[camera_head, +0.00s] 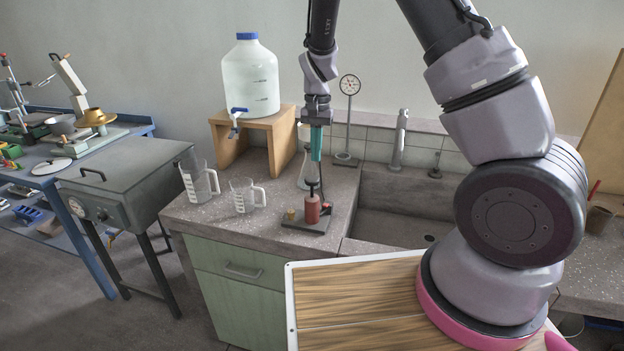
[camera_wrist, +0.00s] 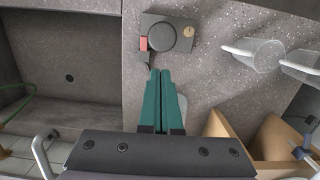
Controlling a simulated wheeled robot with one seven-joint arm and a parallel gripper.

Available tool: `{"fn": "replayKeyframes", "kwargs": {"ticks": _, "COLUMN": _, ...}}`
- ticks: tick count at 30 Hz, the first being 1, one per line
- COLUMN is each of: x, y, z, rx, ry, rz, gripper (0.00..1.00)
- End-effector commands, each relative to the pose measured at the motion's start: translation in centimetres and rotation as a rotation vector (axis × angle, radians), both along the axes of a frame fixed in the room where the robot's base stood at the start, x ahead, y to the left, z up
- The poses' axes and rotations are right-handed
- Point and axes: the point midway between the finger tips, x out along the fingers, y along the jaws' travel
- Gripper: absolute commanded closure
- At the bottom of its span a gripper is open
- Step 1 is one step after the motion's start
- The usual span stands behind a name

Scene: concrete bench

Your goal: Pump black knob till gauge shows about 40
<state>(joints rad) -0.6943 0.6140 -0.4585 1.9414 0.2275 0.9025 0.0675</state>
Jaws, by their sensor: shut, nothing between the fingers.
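The black knob (camera_head: 312,184) tops a small red pump body (camera_head: 312,210) on a dark base plate (camera_head: 298,226) on the bench. In the wrist view the knob (camera_wrist: 162,37) is a black disc, with a bit of red (camera_wrist: 144,44) beside it. The gauge (camera_head: 349,85) is a round white dial on a thin post behind the pump. Its needle and numbers are too small to read. My gripper (camera_head: 316,158) points down with its teal fingers shut and empty, a little above the knob. The fingers (camera_wrist: 161,73) also show in the wrist view.
Two clear measuring jugs (camera_head: 199,182) (camera_head: 243,195) stand left of the pump. A water container (camera_head: 250,78) sits on a wooden stand (camera_head: 282,140). A glass flask (camera_head: 305,172) stands just behind the pump. The sink (camera_head: 400,210) and tap (camera_head: 399,140) lie to the right.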

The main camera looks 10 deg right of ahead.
Motion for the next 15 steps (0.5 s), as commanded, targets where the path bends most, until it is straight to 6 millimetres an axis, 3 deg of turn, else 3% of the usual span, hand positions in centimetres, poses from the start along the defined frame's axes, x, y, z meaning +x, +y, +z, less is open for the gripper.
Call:
{"fn": "replayKeyframes", "kwargs": {"ticks": 6, "x": 0.4, "y": -0.1, "z": 3.9, "rx": 0.002, "ry": -0.002, "rz": 0.002, "gripper": 1.0}}
{"fn": "replayKeyframes", "kwargs": {"ticks": 15, "x": 0.5, "y": -0.2, "z": 5.3, "rx": -0.001, "ry": 0.0, "rz": 0.0, "gripper": 1.0}}
